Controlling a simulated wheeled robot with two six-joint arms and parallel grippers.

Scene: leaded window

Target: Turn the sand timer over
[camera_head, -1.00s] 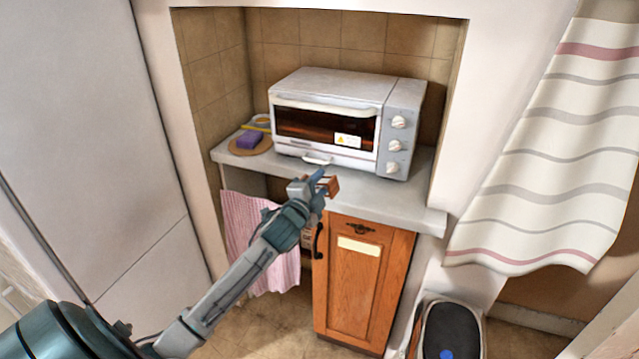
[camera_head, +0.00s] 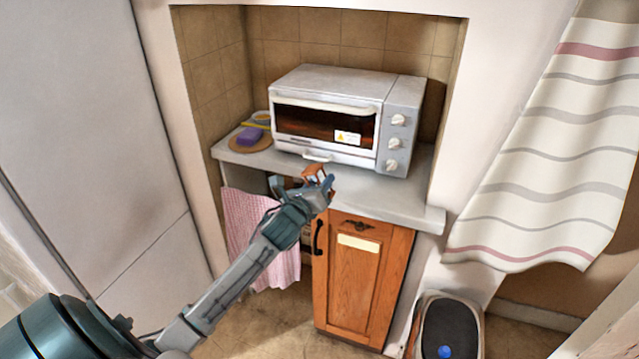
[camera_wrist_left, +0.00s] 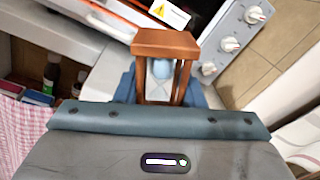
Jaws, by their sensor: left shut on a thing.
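The sand timer has a brown wooden frame (camera_head: 315,171) and is held at the counter's front edge, before the toaster oven. In the left wrist view the timer (camera_wrist_left: 166,44) shows a square wooden end plate, posts and a glass bulb with pale blue in it. My left gripper (camera_head: 314,184) is shut on the timer, its blue fingers on both sides of the frame. The timer's lower end is hidden by the gripper. Whether it touches the counter cannot be told. My right gripper is not in view.
A toaster oven (camera_head: 345,115) fills most of the grey counter (camera_head: 395,200). A purple block (camera_head: 249,136) sits on a round board at the left. Bare counter lies at the front right. A pink striped towel (camera_head: 255,235) hangs below, beside a wooden cabinet door (camera_head: 362,275).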

